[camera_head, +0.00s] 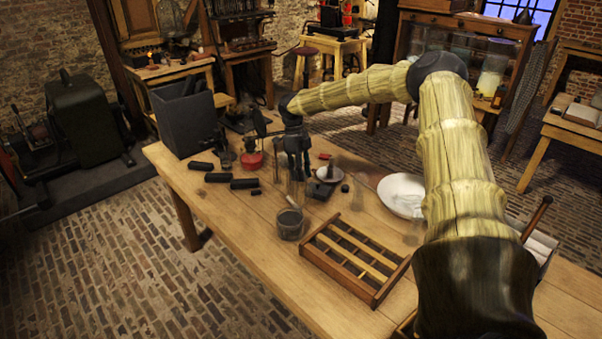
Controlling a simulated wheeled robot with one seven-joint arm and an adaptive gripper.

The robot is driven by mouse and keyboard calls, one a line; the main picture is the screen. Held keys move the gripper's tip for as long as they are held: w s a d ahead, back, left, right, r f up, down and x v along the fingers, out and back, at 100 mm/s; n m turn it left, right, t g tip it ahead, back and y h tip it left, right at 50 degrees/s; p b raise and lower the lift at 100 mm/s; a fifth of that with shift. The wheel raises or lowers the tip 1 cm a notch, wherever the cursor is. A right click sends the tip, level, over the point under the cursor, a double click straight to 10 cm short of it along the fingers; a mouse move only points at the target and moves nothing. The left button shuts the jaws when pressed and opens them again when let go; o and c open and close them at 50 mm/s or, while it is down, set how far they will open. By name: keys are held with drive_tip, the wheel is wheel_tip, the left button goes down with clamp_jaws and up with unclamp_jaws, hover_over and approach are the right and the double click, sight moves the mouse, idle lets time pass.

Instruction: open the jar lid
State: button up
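My gripper (299,177) is dark and points down over the middle of the wooden table. Its fingers are small in this view, and I cannot tell whether they are open or shut. A glass jar (289,223) with dark contents stands in front of it, near the table's front edge. A faint, clear jar shape seems to stand under the fingers, but it is too indistinct to be sure. A round, pale disc with a dark knob (327,174), possibly a lid, is just right of the gripper. I cannot tell whether it sits on a jar.
A slotted wooden tray (345,278) lies front right of the glass jar. A white bowl (401,194) is at right, partly behind my arm. Dark rods (218,178), a red lamp (252,160) and a grey box (184,120) are at left. Bare tabletop lies front left.

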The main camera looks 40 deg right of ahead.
drive_tip(key=v, duration=1.1)
drive_tip(key=shift+r, duration=0.4)
